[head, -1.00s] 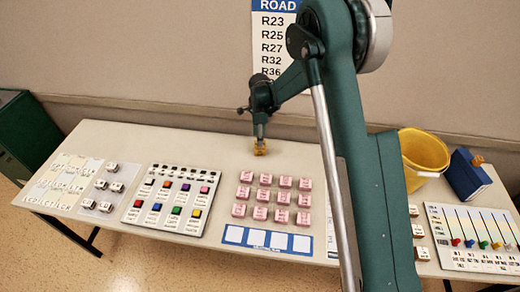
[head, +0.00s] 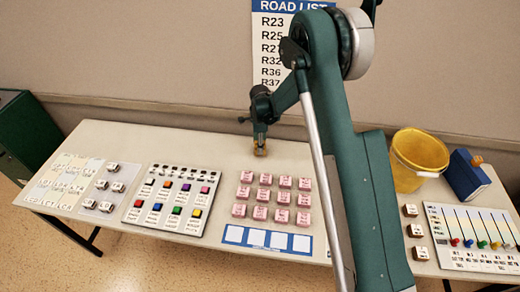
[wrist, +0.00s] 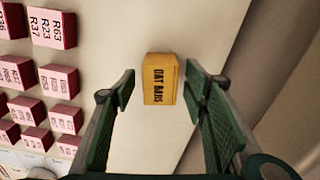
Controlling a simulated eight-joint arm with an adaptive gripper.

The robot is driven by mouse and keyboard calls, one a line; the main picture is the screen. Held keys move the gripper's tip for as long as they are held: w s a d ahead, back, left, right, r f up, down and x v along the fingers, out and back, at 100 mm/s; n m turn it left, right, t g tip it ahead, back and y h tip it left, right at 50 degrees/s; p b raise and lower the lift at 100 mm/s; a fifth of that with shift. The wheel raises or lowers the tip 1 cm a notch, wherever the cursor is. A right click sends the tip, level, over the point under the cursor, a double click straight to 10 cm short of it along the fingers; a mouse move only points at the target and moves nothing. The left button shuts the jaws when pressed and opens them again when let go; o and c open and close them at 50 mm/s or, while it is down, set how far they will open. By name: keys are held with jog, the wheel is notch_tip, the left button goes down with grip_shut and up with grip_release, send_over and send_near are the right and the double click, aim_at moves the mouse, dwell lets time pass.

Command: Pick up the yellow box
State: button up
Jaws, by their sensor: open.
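The yellow box (head: 260,152) stands on the table near its back edge, behind the pink blocks. In the wrist view the yellow box (wrist: 160,79) shows "OAT BARS" lettering on its face. My gripper (head: 260,140) is over the box, pointing down, and partly hides it in the head view. In the wrist view my gripper (wrist: 160,92) is open, with one green finger on each side of the box. A gap shows between each finger and the box there. I cannot tell exactly how high the fingertips are above the table.
Pink blocks (head: 261,196) stand in rows in front of the box. A panel of coloured buttons (head: 172,203) lies to the left. A yellow bucket (head: 420,155), blue box (head: 466,176) and slider panel (head: 480,235) are at the right. The wall is close behind.

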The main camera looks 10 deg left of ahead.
jog(key=c, duration=0.8)
jog(key=shift+o, duration=0.2)
jog(key=shift+r, duration=0.15)
jog(key=shift+r+b, duration=0.35)
jog(key=shift+r, duration=4.5)
